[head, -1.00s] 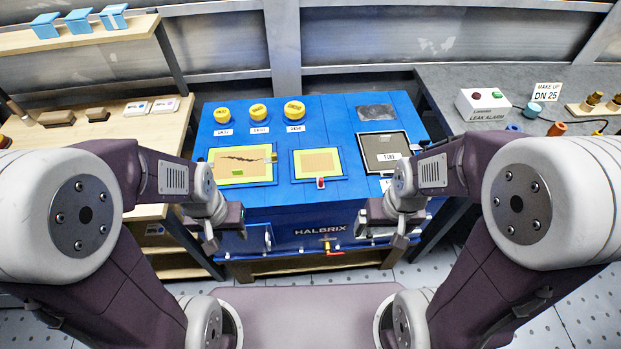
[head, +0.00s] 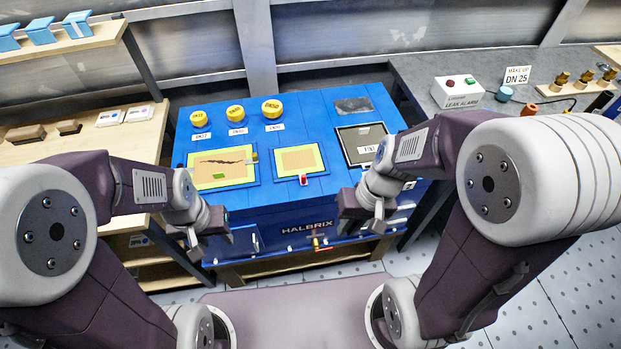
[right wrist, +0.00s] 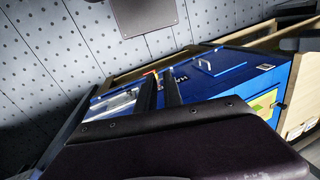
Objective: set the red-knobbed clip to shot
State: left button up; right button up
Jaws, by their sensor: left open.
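The red-knobbed clip (head: 303,180) sits at the lower edge of the middle yellow-framed window (head: 298,160) on the blue HALBRIX cabinet's top. It is too small to tell how it is set. My left gripper (head: 199,250) is open and empty, in front of the cabinet's left front edge, away from the clip. My right gripper (head: 379,228) hangs in front of the cabinet's right front, to the right of the clip and apart from it. In the right wrist view its two dark fingers (right wrist: 159,92) stand apart with nothing between them.
A dark-framed panel (head: 352,158) lies right. Several yellow caps (head: 236,113) stand behind. A red-handled valve (head: 320,246) juts from the front. A wooden bench stands left, a grey one right.

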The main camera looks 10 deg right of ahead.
jog(key=w+a+m+y+b, duration=0.1)
jog(key=w+a+m+t+y+b, duration=0.1)
jog(key=w+b, duration=0.1)
jog(key=w+a+m+t+y+b, duration=0.1)
jog(key=w, duration=0.1)
jog(key=shift+w+a+f+y+b, duration=0.2)
jog(key=shift+w+a+y+b, duration=0.1)
jog(key=shift+y+b, duration=0.1)
grip_shut()
jog(key=w+d+m+t+b, duration=0.4)
jog(key=w+d+b, duration=0.1)
jog(key=w+d, duration=0.1)
jog(key=shift+w+d+f+m, duration=0.35)
jog(key=shift+w+d+m, duration=0.05)
jog(key=shift+d, duration=0.1)
jog(key=b, duration=0.3)
send_near(306, 182)
notch_tip(306, 182, down, 3)
jog(key=shift+w+a+f+p, duration=0.1)
jog(key=shift+w+a+p, duration=0.4)
jog(key=shift+w+a, duration=0.85)
jog(key=shift+a, duration=0.1)
